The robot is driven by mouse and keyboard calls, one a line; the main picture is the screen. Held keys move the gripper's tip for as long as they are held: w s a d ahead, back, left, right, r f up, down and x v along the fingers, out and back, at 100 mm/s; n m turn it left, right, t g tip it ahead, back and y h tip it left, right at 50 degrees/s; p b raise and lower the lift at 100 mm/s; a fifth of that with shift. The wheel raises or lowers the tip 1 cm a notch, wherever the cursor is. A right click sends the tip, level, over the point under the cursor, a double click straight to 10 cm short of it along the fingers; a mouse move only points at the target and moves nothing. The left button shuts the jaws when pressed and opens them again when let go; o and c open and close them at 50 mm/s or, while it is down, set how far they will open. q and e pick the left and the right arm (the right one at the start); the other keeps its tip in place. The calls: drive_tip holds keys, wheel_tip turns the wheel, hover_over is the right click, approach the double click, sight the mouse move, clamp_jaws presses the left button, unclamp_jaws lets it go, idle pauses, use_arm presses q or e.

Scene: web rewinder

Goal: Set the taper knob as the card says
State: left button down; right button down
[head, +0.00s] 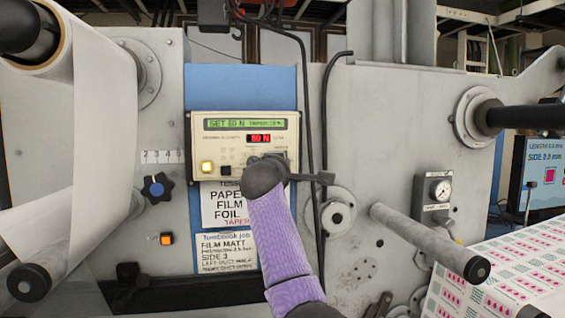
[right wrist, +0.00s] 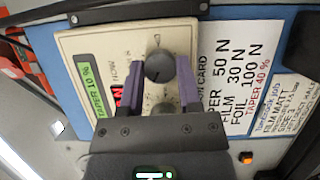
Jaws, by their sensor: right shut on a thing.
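The control panel (head: 243,125) is a cream box on a blue plate. Its green display (head: 245,124) shows SET 50 N and a small taper figure; in the right wrist view the display (right wrist: 91,88) reads TAPER 10 %. My right gripper (right wrist: 164,72) has its two purple fingers either side of a dark round knob (right wrist: 158,65), shut on it. A second knob (right wrist: 163,109) is partly hidden by the gripper; I cannot read the knobs' labels. The card (right wrist: 240,70) lists film 30 N, foil 100 N and TAPER 40 % in red. My left gripper is out of view.
A job sheet (head: 226,252) below the card reads FILM MATT, SIDE 3. A lit yellow button (head: 207,167) is on the panel's left. A blue-centred star knob (head: 157,187) and a bare roller (head: 425,240) stick out from the machine on either side.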

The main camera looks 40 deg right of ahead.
drive_tip(key=shift+s+d+m+t+y+b, duration=0.15)
drive_tip(key=shift+m+t+y, duration=0.5)
drive_tip(key=shift+m+y, duration=2.1)
drive_tip(key=shift+d+m+t+y+b, duration=0.1)
drive_tip(key=shift+m+t+y, duration=0.75)
drive_tip(key=shift+m, duration=3.55)
drive_tip(key=shift+s+d+m+t+y+b, duration=0.15)
drive_tip(key=shift+m+t+y, duration=0.25)
drive_tip(key=shift+m+y, duration=2.5)
drive_tip(key=shift+m+h, duration=0.7)
drive_tip(key=shift+m, duration=0.15)
drive_tip(key=shift+c, duration=1.4)
unclamp_jaws()
drive_tip(key=shift+w+r, duration=0.1)
